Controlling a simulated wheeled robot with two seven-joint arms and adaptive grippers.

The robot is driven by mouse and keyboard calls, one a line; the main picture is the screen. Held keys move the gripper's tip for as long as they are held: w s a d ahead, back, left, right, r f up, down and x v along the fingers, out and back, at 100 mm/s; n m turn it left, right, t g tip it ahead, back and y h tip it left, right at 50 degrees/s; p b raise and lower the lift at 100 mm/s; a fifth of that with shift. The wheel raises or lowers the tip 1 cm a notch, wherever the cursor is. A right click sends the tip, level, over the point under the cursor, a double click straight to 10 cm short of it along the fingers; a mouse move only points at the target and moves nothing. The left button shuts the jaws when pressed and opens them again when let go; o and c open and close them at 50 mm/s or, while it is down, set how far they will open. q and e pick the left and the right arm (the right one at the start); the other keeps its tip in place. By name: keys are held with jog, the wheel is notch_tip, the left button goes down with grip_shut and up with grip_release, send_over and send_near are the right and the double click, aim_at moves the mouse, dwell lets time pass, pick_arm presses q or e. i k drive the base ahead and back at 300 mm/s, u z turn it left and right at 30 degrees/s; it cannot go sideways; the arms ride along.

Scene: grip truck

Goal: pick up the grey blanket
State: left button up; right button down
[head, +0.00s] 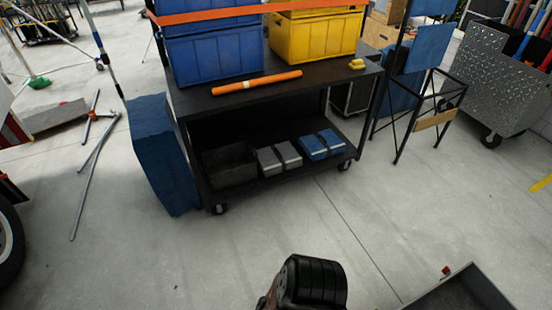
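I see no single thing that is plainly the grey blanket. No gripper fingers show. A dark rounded part of my own body is at the bottom middle, well in front of the cart.
The black cart (240,98) carries blue bins (213,55), a yellow bin (313,40) and an orange roll (257,82). The floor before the cart is clear.

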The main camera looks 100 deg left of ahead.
aim_at(271, 160)
jog(key=u, duration=0.05)
jog(key=k, duration=0.55)
jog(key=u, duration=3.05)
jog(key=i, duration=1.05)
jog(key=z, duration=0.75)
jog(key=i, duration=1.4)
jog(key=z, duration=0.85)
jog(key=i, duration=0.45)
jog(key=u, duration=1.15)
